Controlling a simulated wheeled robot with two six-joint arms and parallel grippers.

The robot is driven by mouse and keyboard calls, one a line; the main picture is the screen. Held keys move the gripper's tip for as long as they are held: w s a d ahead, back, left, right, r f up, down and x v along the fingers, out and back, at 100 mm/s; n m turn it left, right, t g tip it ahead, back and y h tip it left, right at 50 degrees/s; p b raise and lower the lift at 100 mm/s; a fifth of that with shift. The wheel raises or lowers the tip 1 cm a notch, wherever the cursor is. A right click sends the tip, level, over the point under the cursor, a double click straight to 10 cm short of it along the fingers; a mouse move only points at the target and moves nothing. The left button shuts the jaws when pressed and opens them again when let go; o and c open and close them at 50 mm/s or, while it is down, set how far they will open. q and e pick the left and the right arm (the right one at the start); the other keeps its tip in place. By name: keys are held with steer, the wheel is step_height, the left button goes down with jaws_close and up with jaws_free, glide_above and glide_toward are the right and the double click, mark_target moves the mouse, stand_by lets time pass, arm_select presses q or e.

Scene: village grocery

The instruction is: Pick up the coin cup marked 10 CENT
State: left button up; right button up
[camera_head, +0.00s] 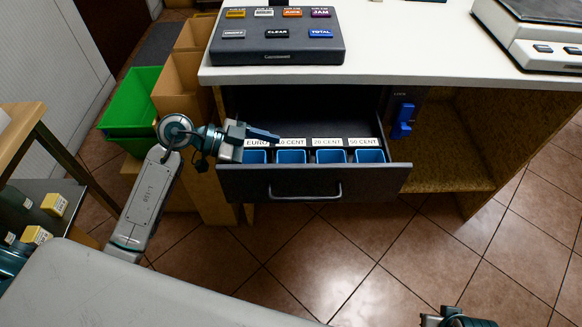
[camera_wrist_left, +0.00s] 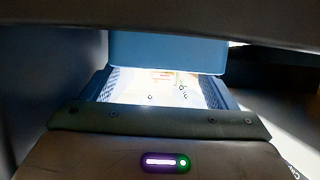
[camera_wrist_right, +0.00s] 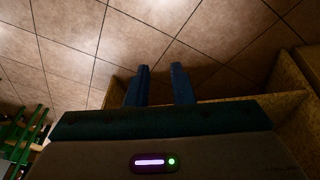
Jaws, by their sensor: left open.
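The 10 CENT coin cup (camera_head: 291,157) is a blue cup in the open drawer, second from the left, with its white label (camera_head: 293,142) behind it. My left finger hides the start of that label. My left gripper (camera_head: 268,134) is open above the left part of the drawer, near the label strip. In the left wrist view, a blue cup wall (camera_wrist_left: 166,52) and a bright white label (camera_wrist_left: 160,90) show between and beyond the spread fingers. Nothing is held. My right gripper (camera_wrist_right: 161,72) is open and empty over the floor, away from the drawer.
Other blue cups stand beside it: 1 EURO (camera_head: 254,157), 20 CENT (camera_head: 330,157) and 50 CENT (camera_head: 370,157). The drawer front (camera_head: 350,183) has a handle. The white counter (camera_head: 400,72) overhangs the drawer's back. Floor in front is clear.

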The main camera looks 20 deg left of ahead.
mark_target(284, 159)
arm_select(q)
steer(key=shift+x, duration=2.1)
steer(key=c, duration=1.1)
